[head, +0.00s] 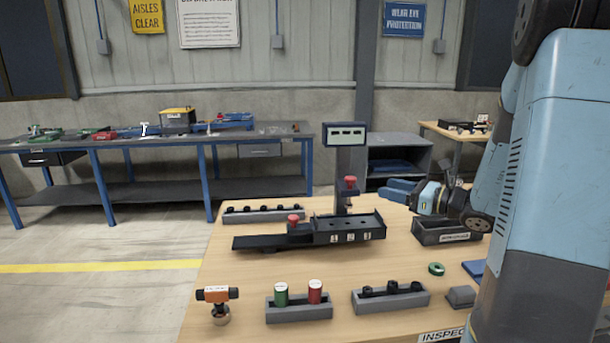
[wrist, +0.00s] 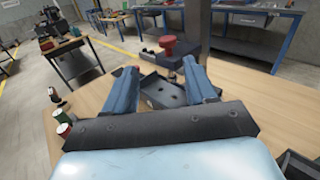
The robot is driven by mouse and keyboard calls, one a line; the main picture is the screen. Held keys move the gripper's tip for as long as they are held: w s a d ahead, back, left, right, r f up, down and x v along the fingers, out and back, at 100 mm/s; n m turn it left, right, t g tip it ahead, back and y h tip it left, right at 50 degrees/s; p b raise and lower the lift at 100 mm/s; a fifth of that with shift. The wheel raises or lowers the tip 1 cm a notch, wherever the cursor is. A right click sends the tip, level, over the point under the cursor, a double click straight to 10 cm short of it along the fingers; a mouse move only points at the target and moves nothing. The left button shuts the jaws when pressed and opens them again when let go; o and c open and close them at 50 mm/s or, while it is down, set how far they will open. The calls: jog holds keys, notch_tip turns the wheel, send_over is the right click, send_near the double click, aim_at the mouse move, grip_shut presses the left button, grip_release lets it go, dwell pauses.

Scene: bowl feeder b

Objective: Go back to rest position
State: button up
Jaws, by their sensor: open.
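My gripper (head: 402,191) is raised over the right part of the wooden table (head: 240,295), reaching in from my blue arm at the right. In the wrist view my gripper (wrist: 168,75) shows two blue fingers spread apart with nothing held between them. Beyond the fingers is the dark fixture (head: 350,229) with numbered positions, and a red knob (wrist: 172,46) on its post. In the head view a second red knob (head: 293,220) sits on the fixture's left part.
A dark bin (head: 447,232) stands just below my gripper. Along the table's front are a grey holder (head: 299,311) with green and red cylinders, another holder (head: 391,300) with black parts, and an orange-topped tool (head: 217,295). A green ring (head: 436,269) lies to the right.

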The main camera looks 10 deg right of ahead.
jog(key=s+a+r+n+g+h, duration=0.2)
jog(key=s+a+n+g+h, duration=0.2)
jog(key=s+a+n+g, duration=0.85)
jog(key=s+d+r+n+t+h, duration=0.2)
jog(key=s+n+t+h, duration=0.1)
jog(key=s+n, duration=0.4)
jog(key=s+d+r+n+t+h, duration=0.2)
jog(key=s+n+t+h, duration=0.1)
jog(key=s+n+h, duration=0.3)
jog(key=shift+s+d+n, duration=0.3)
jog(key=shift+s+n, duration=0.05)
jog(key=shift+s, duration=0.05)
